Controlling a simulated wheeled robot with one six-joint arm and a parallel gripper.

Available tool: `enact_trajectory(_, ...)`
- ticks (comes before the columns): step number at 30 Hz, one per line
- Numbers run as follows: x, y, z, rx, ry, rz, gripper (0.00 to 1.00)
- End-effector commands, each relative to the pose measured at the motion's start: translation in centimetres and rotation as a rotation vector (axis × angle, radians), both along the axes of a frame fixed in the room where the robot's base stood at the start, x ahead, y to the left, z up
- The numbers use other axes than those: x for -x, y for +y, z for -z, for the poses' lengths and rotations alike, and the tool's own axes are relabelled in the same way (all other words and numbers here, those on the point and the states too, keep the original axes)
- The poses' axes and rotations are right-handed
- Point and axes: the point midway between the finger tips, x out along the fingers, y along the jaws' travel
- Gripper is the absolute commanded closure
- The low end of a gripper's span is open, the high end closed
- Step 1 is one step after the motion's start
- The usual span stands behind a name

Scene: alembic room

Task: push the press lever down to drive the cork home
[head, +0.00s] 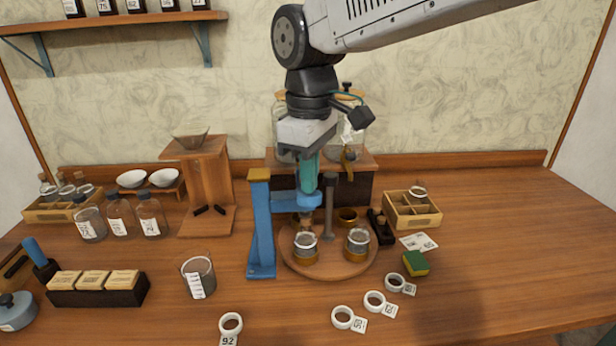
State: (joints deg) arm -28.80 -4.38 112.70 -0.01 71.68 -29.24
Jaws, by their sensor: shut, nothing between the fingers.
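The blue press (262,228) stands upright at the middle of the table, with a yellowish cap on its column and a blue arm reaching right. My gripper (308,188) has teal fingers, is shut and empty, and points down at the press's blue head (306,201). I cannot tell whether it touches the head or is just behind it. I cannot clearly make out the lever. A small jar (305,252) with amber contents stands below the head on a round wooden board (330,273). A brownish piece, perhaps the cork (305,224), shows between head and jar.
A second jar (357,248) and a dark post (328,205) stand close right of the head. A wooden stand (206,185) is to the left, a glass beaker (198,278) in front left. White rings (343,317) lie at the front.

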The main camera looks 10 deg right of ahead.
Motion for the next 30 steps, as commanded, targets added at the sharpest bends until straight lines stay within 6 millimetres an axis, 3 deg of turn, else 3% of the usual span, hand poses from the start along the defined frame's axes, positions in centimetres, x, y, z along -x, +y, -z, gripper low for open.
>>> enact_trajectory(30,0.3,0.0,1.8,0.001,0.002,0.0,1.0)
